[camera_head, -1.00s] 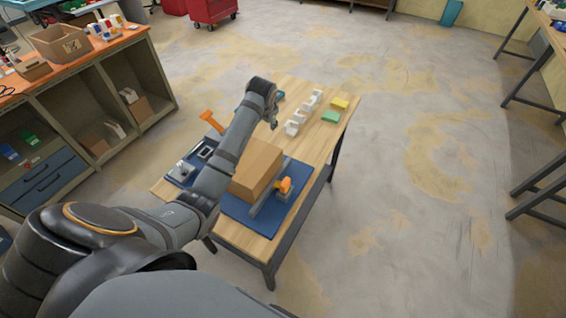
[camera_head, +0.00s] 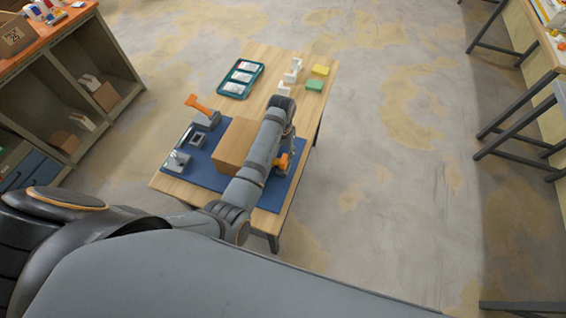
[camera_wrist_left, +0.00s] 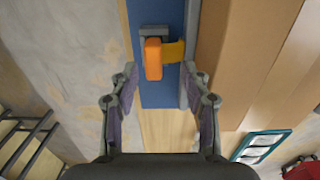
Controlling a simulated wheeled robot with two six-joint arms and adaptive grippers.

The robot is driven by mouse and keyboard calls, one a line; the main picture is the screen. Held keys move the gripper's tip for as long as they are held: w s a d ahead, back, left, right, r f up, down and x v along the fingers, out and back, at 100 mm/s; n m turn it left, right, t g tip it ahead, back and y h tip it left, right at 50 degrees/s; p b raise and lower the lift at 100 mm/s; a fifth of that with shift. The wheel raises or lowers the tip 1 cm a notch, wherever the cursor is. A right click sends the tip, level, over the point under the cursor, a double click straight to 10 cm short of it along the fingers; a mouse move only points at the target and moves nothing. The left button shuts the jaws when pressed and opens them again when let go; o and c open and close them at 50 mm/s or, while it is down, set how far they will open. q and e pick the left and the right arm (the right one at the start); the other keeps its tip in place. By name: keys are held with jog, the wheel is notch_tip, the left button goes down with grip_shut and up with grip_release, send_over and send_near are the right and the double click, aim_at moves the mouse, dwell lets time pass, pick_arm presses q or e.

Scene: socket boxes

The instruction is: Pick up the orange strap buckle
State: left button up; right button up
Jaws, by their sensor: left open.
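The orange strap buckle (camera_head: 282,162) sits on the blue mat (camera_head: 208,182) beside the cardboard box (camera_head: 234,143), on the box's right side. It is partly hidden by my left arm in the head view. In the left wrist view the buckle (camera_wrist_left: 153,58) lies ahead between the fingers, with a yellow-orange part at its right and a grey strap or bar beside it. My left gripper (camera_wrist_left: 159,72) is open and empty, its fingers apart on both sides of the buckle's line. In the head view the left gripper (camera_head: 289,138) is above the buckle area. My right gripper is not in view.
An orange-handled tool (camera_head: 199,107) and grey fittings (camera_head: 178,160) lie on the mat's left. A teal tray (camera_head: 241,79), white blocks (camera_head: 290,75), a yellow block (camera_head: 320,70) and a green block (camera_head: 314,85) stand farther back on the wooden table (camera_head: 262,60).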

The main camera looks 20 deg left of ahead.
aim_at(284, 159)
pick_arm(q)
jog(key=f, duration=0.1)
jog(key=f+p, duration=0.1)
jog(key=f, duration=0.3)
jog(key=shift+w+d, duration=0.1)
jog(key=shift+d, duration=0.3)
grip_shut()
